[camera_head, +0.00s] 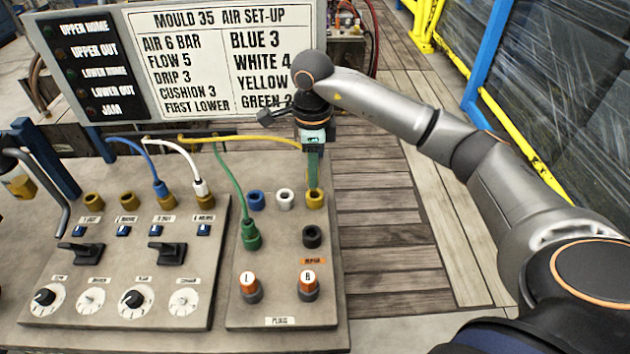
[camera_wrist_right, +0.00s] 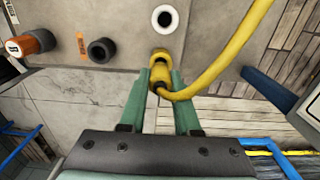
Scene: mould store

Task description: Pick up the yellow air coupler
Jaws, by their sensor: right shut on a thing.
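The yellow air coupler (camera_wrist_right: 160,76) sits between the green fingers of my right gripper (camera_wrist_right: 161,84) in the right wrist view, with its yellow hose curving off to the upper right. The gripper is shut on it. In the head view my right gripper (camera_head: 313,178) points down over the yellow socket (camera_head: 315,198) at the right end of the plug panel's top row. The fingers mostly hide the coupler there. The coupler is in line with the socket; I cannot tell whether it is still seated. My left gripper is not in view.
Blue (camera_head: 161,188), white (camera_head: 201,188) and green (camera_head: 251,234) couplers with hoses stand in sockets to the left. Nearby are empty blue (camera_head: 256,200) and white (camera_head: 285,199) sockets and a black one (camera_head: 312,236). A sign board (camera_head: 222,60) stands behind. Wooden floor lies right.

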